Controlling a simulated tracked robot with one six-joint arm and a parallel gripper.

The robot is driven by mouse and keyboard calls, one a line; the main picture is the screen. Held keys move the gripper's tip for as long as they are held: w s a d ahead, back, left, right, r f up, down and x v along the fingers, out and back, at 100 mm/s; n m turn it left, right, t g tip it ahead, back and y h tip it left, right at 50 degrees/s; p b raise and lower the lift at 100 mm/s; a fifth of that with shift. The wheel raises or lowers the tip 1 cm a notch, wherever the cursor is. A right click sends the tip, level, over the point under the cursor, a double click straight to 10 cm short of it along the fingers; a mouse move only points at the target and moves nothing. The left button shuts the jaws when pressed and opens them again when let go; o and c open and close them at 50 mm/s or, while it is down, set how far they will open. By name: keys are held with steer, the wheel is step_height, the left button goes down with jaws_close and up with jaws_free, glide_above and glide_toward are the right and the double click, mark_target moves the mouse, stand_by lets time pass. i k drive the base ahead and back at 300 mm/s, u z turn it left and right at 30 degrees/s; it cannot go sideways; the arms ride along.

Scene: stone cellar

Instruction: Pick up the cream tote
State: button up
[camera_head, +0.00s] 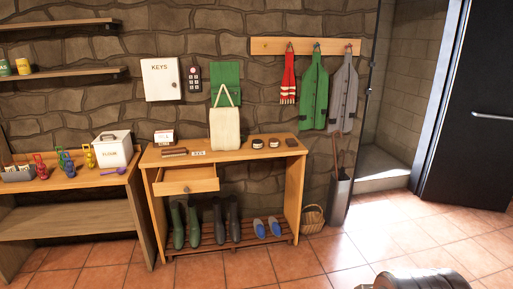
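The cream tote (225,130) is upright on the wooden console table (232,155), towards its back and near the middle. Its two handles loop up in front of a green cloth-like item (232,74) on the wall. From this view I cannot tell whether the handles hang from anything. My gripper is not in view.
The table's drawer (191,188) is pulled open. Boots (194,223) stand below. A dark rounded thing (420,280) fills the lower right. Tiled floor ahead looks clear.

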mark_target(224, 121)
steer(key=z, duration=0.05)
steer(key=i, duration=2.15)
steer(key=u, duration=0.85)
steer(key=i, duration=0.6)
steer(key=u, duration=0.85)
steer(key=i, duration=0.7)
steer(key=u, duration=0.3)
